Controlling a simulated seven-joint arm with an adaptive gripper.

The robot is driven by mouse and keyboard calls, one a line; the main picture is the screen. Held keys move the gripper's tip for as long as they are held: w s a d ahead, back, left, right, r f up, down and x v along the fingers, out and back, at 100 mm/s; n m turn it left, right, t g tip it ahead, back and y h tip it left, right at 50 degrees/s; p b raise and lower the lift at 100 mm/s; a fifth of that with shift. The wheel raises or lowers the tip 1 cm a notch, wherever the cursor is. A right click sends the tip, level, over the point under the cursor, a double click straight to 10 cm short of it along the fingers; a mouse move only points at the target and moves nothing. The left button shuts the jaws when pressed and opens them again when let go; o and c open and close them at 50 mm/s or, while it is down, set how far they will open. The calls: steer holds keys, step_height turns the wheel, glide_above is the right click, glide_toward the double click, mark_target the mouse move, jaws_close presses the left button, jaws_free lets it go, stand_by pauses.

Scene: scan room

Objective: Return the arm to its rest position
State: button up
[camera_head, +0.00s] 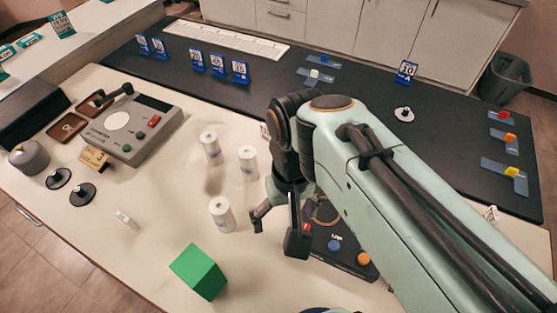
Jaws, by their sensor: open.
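My gripper (277,228) hangs down over the cream table, with its fingers apart and nothing between them. It is just right of a white cylinder (221,214) and at the left edge of a dark panel (345,262) with coloured buttons. My arm reaches in from the lower right and hides part of that panel and of the black mat (270,88) behind. Whether the fingertips touch the table I cannot tell.
Two more white cylinders (211,148) (248,163) stand behind the gripper. A green cube (199,271) sits at the front. A grey console (131,128) is at the left. Blue number cards (218,65) stand on the mat. The table's front left is mostly clear.

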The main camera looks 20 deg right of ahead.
steer(key=s+f+n, duration=0.1)
steer(key=s+f, duration=0.1)
steer(key=s, duration=0.4)
steer(key=shift+a, duration=0.15)
steer(key=shift+o, duration=0.4)
stand_by(1.3)
